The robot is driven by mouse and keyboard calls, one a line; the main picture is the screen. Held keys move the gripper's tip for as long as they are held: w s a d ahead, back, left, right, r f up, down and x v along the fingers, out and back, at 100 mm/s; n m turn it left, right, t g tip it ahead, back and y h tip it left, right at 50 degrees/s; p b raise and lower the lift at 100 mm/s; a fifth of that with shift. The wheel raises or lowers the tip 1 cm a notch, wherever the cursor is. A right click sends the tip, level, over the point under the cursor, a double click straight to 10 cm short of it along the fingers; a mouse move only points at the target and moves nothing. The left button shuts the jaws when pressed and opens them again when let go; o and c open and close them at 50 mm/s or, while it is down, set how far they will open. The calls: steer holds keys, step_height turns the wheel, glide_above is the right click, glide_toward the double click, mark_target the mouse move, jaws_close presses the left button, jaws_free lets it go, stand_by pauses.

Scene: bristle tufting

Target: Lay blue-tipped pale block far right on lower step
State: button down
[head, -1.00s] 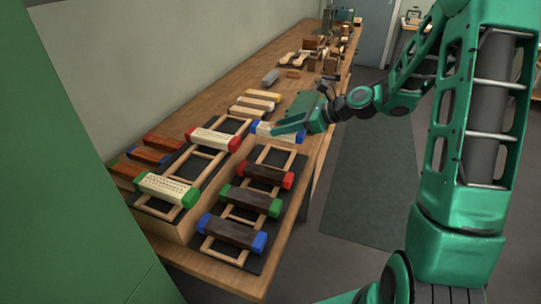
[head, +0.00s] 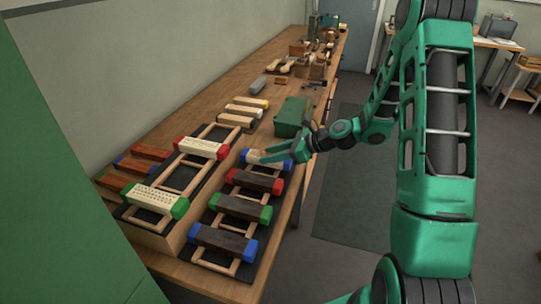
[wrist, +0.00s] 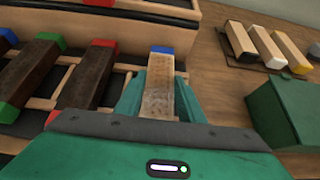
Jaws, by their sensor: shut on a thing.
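My gripper (wrist: 160,102) is shut on the blue-tipped pale block (wrist: 158,92). In the head view the block (head: 267,157) is at the far end of the lower step (head: 215,224), beyond the dark red-tipped block (head: 256,181). One blue tip (wrist: 162,49) points at the upper step's wall in the wrist view; the other end is hidden by my gripper. The block lies crosswise, over or on the pale wooden rails (wrist: 120,68). I cannot tell whether it touches them.
Dark blocks with green tips (head: 240,207) and blue tips (head: 222,240) lie nearer on the lower step. The upper step holds pale red-tipped (head: 202,147) and green-tipped (head: 155,199) blocks. A green box (head: 293,116) stands on the table close beyond my gripper.

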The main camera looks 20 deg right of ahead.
steer(key=shift+f, duration=0.1)
steer(key=c, duration=1.2)
jaws_free()
steer(key=v, duration=1.2)
steer(key=shift+s, duration=0.1)
steer(key=shift+s+a, duration=0.1)
steer(key=s+d+r+n+g+h, duration=0.2)
steer(key=s+n, duration=0.4)
steer(key=s, duration=0.5)
steer(key=s+d+r+n+g+h, duration=0.2)
steer(key=s+d+n+h, duration=0.2)
steer(key=s, duration=0.7)
steer(key=s+d+r+n+g+h, duration=0.2)
steer(key=s+d+n+g+h, duration=0.1)
steer(key=s+n, duration=0.5)
steer(key=shift+s+d+r+n+h, duration=0.1)
steer(key=shift+s+r+n+h, duration=0.1)
steer(key=shift+s, duration=0.6)
steer(key=shift+s+r+n+h, duration=0.1)
steer(key=shift+s+r+n, duration=0.1)
steer(key=shift+s, duration=0.6)
